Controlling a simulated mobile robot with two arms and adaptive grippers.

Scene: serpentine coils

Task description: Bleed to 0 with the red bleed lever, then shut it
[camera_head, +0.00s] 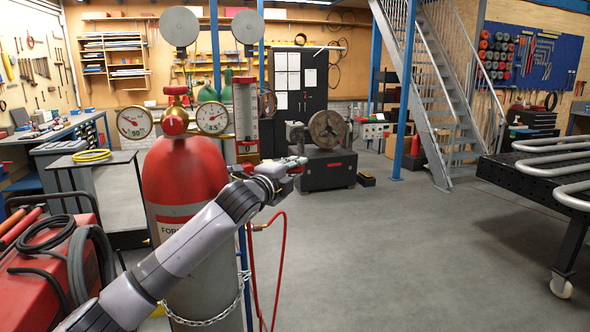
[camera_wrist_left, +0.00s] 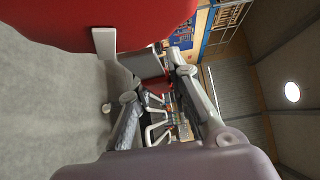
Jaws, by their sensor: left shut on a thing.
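The red gas cylinder (camera_head: 185,178) stands upright at left centre, with a round gauge (camera_head: 134,122) at left that seems to read 90 and another gauge (camera_head: 212,118) at right that seems to read 4.5. My left gripper (camera_head: 290,168) reaches past the cylinder's right side and is shut on the small red bleed lever (camera_head: 298,169). The fingers hide most of the lever. In the left wrist view, my fingers (camera_wrist_left: 160,85) close around a red piece (camera_wrist_left: 154,86), next to a grey block. The lever's exact angle cannot be told. My right gripper is out of view.
A red hose (camera_head: 282,255) hangs below the gripper, and a chain (camera_head: 210,320) goes round the cylinder. A tube flowmeter (camera_head: 246,110) stands behind the lever. A dark table with metal coils (camera_head: 560,165) stands at right. The floor between is clear.

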